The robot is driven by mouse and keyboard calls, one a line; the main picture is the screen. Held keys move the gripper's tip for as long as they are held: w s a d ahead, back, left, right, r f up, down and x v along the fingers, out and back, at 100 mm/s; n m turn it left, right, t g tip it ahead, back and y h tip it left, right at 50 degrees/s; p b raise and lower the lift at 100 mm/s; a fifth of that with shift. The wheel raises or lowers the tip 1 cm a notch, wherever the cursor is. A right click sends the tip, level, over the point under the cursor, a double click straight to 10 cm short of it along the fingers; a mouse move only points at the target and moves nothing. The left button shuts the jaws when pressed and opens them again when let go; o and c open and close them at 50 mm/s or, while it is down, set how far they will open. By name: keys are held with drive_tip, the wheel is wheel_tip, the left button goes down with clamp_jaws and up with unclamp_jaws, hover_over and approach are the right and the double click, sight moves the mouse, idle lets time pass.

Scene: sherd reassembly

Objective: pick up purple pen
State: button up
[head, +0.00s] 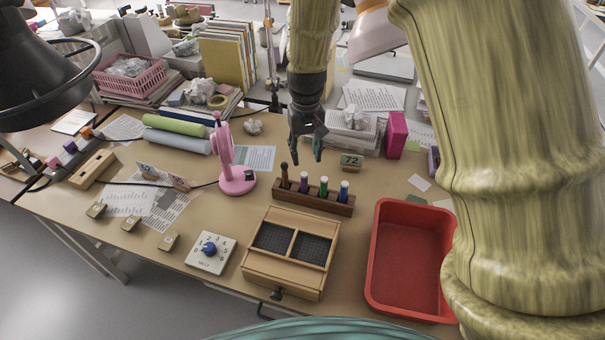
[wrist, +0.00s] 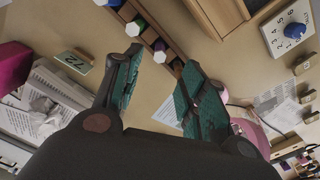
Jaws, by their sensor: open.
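The purple pen (head: 304,181) stands upright in a wooden rack (head: 313,202), between a brown pen (head: 284,172) and a green pen (head: 323,186). A blue pen (head: 344,190) stands at the rack's right end. My gripper (head: 307,156) is open and empty, pointing down above and slightly behind the rack in the head view. In the wrist view, the purple pen (wrist: 160,51) shows just beyond the gap between the open fingertips (wrist: 158,64). The fingers are apart from it. The brown pen is partly hidden by a finger there.
A pink lamp-like stand (head: 236,178) is left of the rack. A wooden box with dark compartments (head: 270,278) is in front, and a red tray (head: 378,290) is right. A small "72" sign (head: 351,161) stands behind the rack. Bare tabletop lies around the rack.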

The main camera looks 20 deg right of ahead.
sight(304, 174)
drive_tip(key=shift+w+a+f, duration=0.1)
drive_tip(key=shift+w+f, duration=0.15)
drive_tip(key=shift+w, duration=0.2)
drive_tip(key=shift+w+a+f, duration=0.1)
drive_tip(key=shift+a+f, duration=0.05)
drive_tip(key=shift+f, duration=0.25)
drive_tip(key=f, duration=0.2)
drive_tip(key=f+p, duration=0.1)
drive_tip(key=f, duration=0.1)
drive_tip(key=shift+d, duration=0.25)
drive_tip(key=shift+s+f, duration=0.25)
drive_tip(key=shift+f, duration=0.1)
drive_tip(key=shift+w+f+p, duration=0.1)
drive_tip(key=shift+f+p, duration=0.95)
drive_tip(key=shift+f, duration=1.35)
drive_tip(key=shift+c, duration=0.2)
clamp_jaws()
